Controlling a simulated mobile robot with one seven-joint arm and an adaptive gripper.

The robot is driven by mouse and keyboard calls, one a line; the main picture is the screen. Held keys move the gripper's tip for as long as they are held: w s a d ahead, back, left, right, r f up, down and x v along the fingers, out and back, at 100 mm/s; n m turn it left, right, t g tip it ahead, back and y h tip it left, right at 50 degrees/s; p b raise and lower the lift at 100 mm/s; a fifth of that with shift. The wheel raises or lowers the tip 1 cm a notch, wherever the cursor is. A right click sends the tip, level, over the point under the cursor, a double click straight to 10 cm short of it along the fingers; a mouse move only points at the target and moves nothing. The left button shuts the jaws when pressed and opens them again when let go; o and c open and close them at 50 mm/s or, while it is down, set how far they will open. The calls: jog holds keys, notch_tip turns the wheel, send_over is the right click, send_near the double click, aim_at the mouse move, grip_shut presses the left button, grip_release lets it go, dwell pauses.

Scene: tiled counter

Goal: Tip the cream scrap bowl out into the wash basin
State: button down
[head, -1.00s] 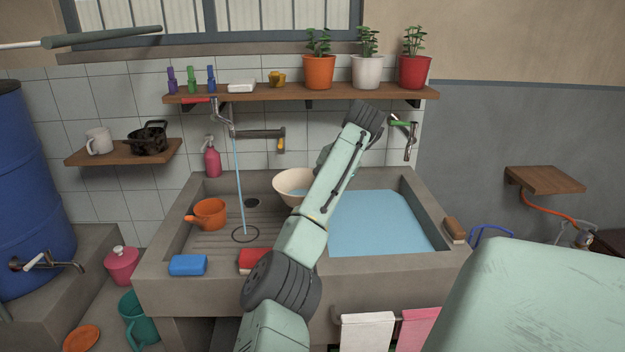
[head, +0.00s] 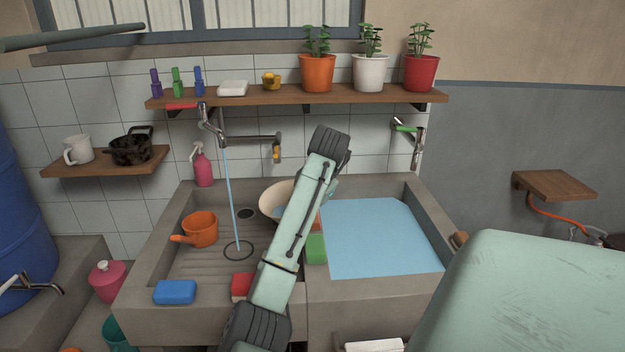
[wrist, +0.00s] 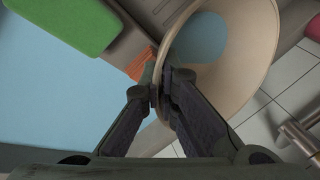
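The cream scrap bowl (head: 276,193) is at the back of the sink unit, near the divider between the ribbed left side and the water-filled wash basin (head: 432,262). My arm hides its right part in the head view. In the wrist view the bowl (wrist: 262,50) fills the upper right, with something bluish inside. My gripper (wrist: 163,97) is shut on the bowl's near rim, one finger on each side of the wall. The basin's blue water (wrist: 50,85) lies to the left of the bowl there. I cannot tell whether the bowl is tilted.
A green sponge (head: 316,249) lies at the divider. An orange dipper (head: 200,229), a blue sponge (head: 175,292) and a red block (head: 242,287) are on the left side. A tap (head: 212,125) runs water there. A shelf (head: 300,97) with pots hangs above.

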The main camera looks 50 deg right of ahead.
jog(key=shift+w+a+h, duration=0.3)
jog(key=shift+a, duration=0.65)
jog(key=shift+w+a+h, duration=0.25)
jog(key=shift+a+h, duration=0.05)
jog(key=shift+a, duration=0.65)
jog(key=shift+a+r, duration=0.2)
jog(key=r+h, duration=0.1)
jog(key=h, duration=0.1)
jog(key=a+r+n+g+h, duration=0.1)
jog(key=h, duration=0.1)
jog(key=shift+w+a+r, duration=0.1)
jog(key=shift+w+r, duration=0.1)
jog(key=shift+r, duration=0.15)
jog(key=shift+a+h, duration=0.1)
jog(key=shift+h, duration=0.2)
